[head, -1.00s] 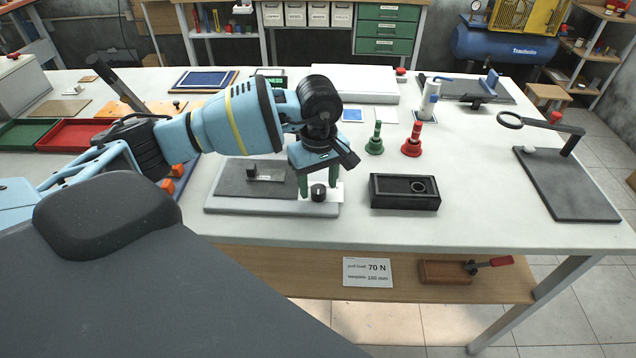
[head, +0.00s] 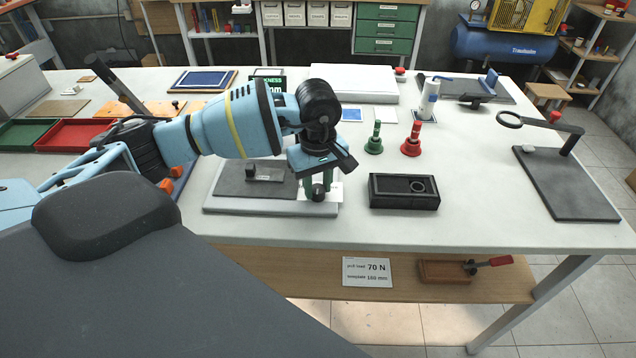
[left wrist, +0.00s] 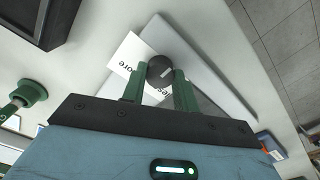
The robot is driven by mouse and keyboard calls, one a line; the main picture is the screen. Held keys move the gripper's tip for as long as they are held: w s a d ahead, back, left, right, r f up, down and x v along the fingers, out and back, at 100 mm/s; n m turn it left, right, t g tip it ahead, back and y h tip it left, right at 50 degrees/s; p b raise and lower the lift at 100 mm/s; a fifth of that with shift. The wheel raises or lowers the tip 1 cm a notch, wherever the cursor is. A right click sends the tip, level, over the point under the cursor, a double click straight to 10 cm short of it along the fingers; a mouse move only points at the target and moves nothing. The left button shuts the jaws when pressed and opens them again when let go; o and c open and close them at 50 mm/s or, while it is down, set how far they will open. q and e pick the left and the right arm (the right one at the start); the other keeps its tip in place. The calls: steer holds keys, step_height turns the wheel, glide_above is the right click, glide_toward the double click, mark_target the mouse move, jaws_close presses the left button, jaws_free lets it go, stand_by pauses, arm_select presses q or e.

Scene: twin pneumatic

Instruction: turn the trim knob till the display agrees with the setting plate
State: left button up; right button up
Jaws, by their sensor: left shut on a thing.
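The round black trim knob (head: 318,193) stands at the right end of a light base plate with a dark panel (head: 228,184). My left gripper (head: 318,188) points down with its two green fingers on either side of the knob, shut on it. The left wrist view shows the knob (left wrist: 160,70), with a pale pointer mark, between the fingertips (left wrist: 158,84). A black display with green lettering (head: 270,83) is partly hidden behind my left arm; its full reading cannot be read. My right gripper is not seen.
A magnifier stand (head: 570,180) is at the far right. The front middle-right of the table is clear.

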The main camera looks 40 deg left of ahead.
mark_target(318, 188)
arm_select(q)
steer(key=m+b, duration=0.2)
steer(key=m, duration=0.2)
steer(key=shift+f, duration=0.2)
steer(key=m+b, duration=0.2)
steer(key=m, duration=0.2)
steer(key=shift+r+m+b, duration=0.2)
steer(key=shift+m+b, duration=0.7)
steer(key=shift+m, duration=0.8)
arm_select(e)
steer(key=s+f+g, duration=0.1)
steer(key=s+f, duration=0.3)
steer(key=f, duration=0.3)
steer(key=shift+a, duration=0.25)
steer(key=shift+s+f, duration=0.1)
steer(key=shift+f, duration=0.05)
arm_select(q)
steer(key=o, duration=1)
steer(key=shift+c, duration=0.2)
steer(key=shift+r, duration=3.95)
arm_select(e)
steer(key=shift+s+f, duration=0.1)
